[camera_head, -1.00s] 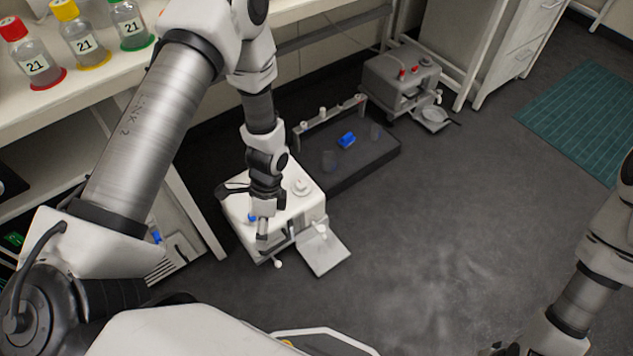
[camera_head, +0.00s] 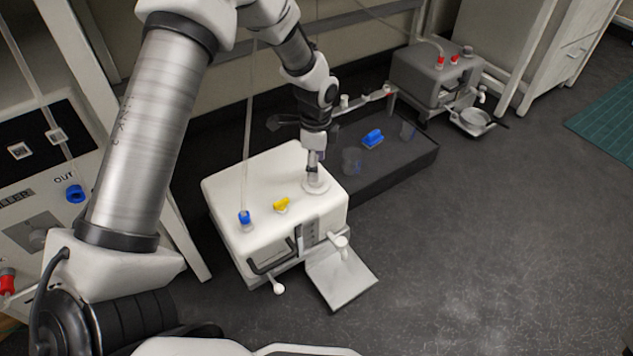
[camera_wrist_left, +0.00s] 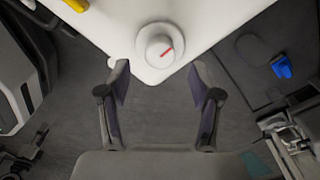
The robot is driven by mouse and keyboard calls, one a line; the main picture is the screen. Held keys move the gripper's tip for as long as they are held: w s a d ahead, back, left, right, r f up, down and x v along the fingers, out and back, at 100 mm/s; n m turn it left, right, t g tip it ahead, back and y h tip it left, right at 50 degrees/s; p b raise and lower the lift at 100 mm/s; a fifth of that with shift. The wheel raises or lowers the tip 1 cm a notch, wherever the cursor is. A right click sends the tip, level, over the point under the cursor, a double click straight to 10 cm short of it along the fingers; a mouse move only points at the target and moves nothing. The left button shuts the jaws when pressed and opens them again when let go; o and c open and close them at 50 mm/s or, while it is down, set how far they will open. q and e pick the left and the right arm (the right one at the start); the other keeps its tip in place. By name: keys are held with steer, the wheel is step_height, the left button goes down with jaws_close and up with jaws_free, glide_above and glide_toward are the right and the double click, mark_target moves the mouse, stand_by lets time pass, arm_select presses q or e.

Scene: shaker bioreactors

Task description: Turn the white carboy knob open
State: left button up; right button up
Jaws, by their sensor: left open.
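The white carboy (camera_head: 240,190) stands on the floor. A round white knob (camera_head: 319,188) sits on its top near the right corner. In the left wrist view the knob (camera_wrist_left: 158,46) shows a red mark on its face. My left gripper (camera_head: 314,168) points down at the knob in the head view and partly covers it. In the left wrist view my left gripper (camera_wrist_left: 158,70) is open and empty, with the knob beyond the fingertips, between their lines. I cannot tell the exact height gap. My right gripper is out of view.
A blue cap (camera_head: 245,218) with a tube and a yellow fitting (camera_head: 281,205) sit on the carboy's top. A white tap (camera_head: 338,241) and a tray (camera_head: 343,279) are at its front. A dark platform (camera_head: 395,165) and a grey carboy (camera_head: 425,75) stand behind. Floor at right is clear.

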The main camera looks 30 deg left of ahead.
arm_select(q)
step_height(320, 180, down, 4)
steer(key=shift+f+b, duration=0.1)
steer(key=shift+b, duration=0.75)
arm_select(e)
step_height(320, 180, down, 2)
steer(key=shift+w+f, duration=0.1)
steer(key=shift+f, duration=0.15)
arm_select(q)
steer(key=c, duration=1.1)
steer(key=shift+c, duration=0.2)
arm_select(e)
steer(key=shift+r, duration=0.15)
